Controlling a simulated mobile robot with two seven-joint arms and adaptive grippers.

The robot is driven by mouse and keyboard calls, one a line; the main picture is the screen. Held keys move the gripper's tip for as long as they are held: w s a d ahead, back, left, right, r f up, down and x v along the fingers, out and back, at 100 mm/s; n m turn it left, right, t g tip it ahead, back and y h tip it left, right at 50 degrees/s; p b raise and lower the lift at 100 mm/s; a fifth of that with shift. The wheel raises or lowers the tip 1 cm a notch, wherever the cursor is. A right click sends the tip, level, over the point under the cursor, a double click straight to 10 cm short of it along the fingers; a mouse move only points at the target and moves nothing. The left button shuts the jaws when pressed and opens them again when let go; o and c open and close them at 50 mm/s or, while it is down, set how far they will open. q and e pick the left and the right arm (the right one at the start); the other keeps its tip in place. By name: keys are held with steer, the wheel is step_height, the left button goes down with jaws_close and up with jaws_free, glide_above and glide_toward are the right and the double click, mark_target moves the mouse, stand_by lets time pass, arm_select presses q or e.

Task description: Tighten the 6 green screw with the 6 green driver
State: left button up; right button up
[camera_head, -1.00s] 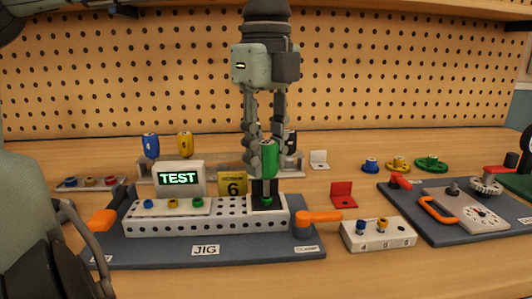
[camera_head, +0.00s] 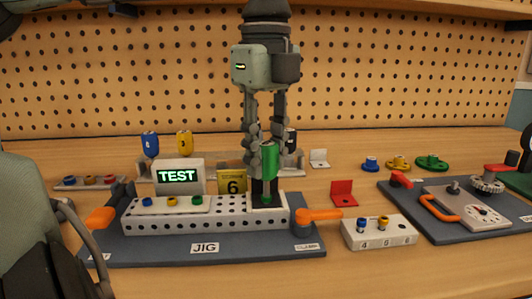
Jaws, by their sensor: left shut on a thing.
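My left gripper (camera_head: 264,148) points straight down over the jig and is shut on the green driver (camera_head: 270,160). The driver stands upright, its tip down at the black block at the right end of the white perforated beam (camera_head: 215,220). The green screw under the tip is mostly hidden; a bit of green (camera_head: 267,200) shows there. A yellow tag (camera_head: 231,180) with a black 6 stands just left of the driver. My right gripper cannot be made out; a dark arm part of mine fills the lower left.
An orange-handled clamp (camera_head: 318,215) sits at the jig's right end, another orange handle (camera_head: 101,218) at its left. A TEST display (camera_head: 178,177) stands behind the beam. Blue (camera_head: 150,145) and yellow drivers (camera_head: 184,143) stand in the rack. A screw block (camera_head: 380,233) lies right.

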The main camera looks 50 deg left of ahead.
arm_select(q)
steer(key=shift+b, duration=0.3)
stand_by(0.5)
steer(key=o, duration=1.1)
steer(key=shift+c, duration=0.5)
